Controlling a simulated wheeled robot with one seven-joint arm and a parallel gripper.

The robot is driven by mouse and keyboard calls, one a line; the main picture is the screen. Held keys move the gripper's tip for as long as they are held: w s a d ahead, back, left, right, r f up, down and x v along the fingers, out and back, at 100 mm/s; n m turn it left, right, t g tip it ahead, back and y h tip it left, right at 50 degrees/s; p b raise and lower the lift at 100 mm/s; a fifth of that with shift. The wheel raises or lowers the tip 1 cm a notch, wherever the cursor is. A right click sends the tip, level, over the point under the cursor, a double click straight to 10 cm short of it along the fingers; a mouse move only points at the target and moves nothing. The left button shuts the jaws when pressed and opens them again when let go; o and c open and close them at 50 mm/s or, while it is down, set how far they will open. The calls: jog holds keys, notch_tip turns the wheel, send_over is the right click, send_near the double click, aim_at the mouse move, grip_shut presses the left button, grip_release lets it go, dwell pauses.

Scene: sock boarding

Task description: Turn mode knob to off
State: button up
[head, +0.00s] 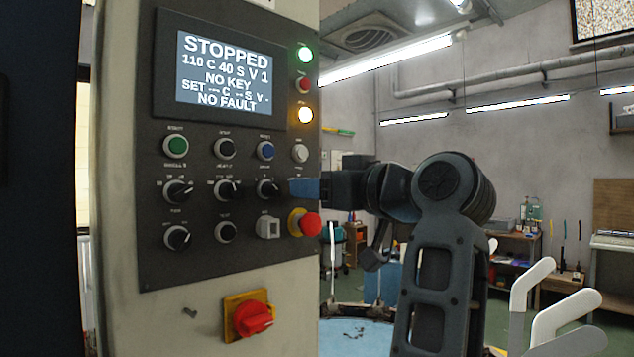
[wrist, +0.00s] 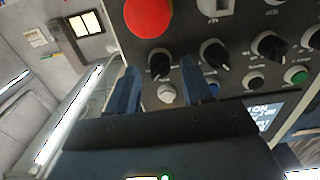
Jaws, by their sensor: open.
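The dark control panel (head: 210,240) carries a row of black pointer knobs: a left one (head: 178,191), one beside it (head: 227,190) and one further right (head: 267,189). Their labels are too small to read, so I cannot tell which is the mode knob. My gripper (head: 303,188) is at the row's right end. In the wrist view its blue fingers (wrist: 158,66) are open, with the row's end knob (wrist: 158,62) showing between their tips. The gripper hides this knob in the head view. I cannot tell whether the fingers touch it. Its pale pointer line points down in the wrist view.
A red mushroom button (head: 310,225) sits just below my gripper, and a white button (head: 300,153) just above. The screen (head: 223,72) reads STOPPED, NO KEY and NO FAULT. Green and amber lamps glow. A red rotary switch (head: 248,318) is lower down.

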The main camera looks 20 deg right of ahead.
jog(key=shift+w+a, duration=0.1)
jog(key=shift+w, duration=0.2)
grip_shut()
